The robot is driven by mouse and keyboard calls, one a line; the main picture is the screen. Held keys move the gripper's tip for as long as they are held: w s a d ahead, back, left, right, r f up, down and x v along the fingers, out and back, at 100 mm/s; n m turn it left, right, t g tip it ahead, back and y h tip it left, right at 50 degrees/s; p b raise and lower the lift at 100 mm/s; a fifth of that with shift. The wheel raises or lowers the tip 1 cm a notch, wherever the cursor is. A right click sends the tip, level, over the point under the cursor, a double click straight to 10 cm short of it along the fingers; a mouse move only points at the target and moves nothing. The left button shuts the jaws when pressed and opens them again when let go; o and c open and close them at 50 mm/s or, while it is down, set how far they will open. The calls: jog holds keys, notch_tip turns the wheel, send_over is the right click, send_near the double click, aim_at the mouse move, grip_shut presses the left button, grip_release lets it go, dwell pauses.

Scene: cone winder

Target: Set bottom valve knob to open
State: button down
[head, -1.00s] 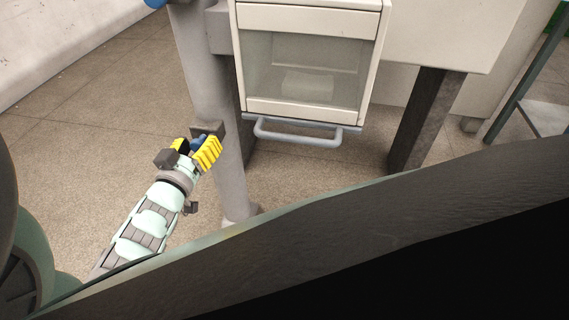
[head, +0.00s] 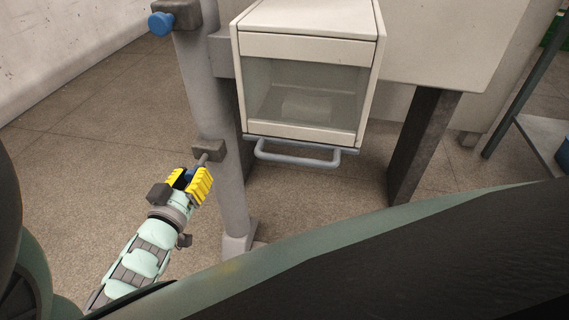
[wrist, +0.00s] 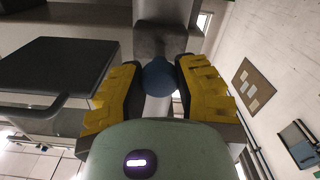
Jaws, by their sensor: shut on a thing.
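The bottom valve knob (head: 192,176) is blue and sits on a grey stem that comes out of a dark block (head: 208,150) low on the grey post (head: 207,95). My gripper (head: 190,180) has yellow ridged fingers, one on each side of the knob, and is shut on it. In the wrist view the round blue knob (wrist: 159,78) lies between the two fingers (wrist: 155,88), with the block behind it. Much of the knob is hidden by the fingers in the head view. A second blue knob (head: 161,24) sits higher on the same post.
Right of the post hangs a white cabinet (head: 305,45) with a glass front and a grey bar handle (head: 300,157) below it. A dark table leg (head: 415,145) stands farther right. Open floor (head: 95,150) lies left of the post.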

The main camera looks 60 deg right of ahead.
jog(key=shift+s+a+r, duration=0.2)
jog(key=shift+a, duration=0.2)
jog(key=shift+d, duration=0.15)
jog(key=c, duration=0.6)
grip_release()
jog(key=shift+f, duration=0.1)
jog(key=v, duration=0.7)
jog(key=shift+a, duration=0.35)
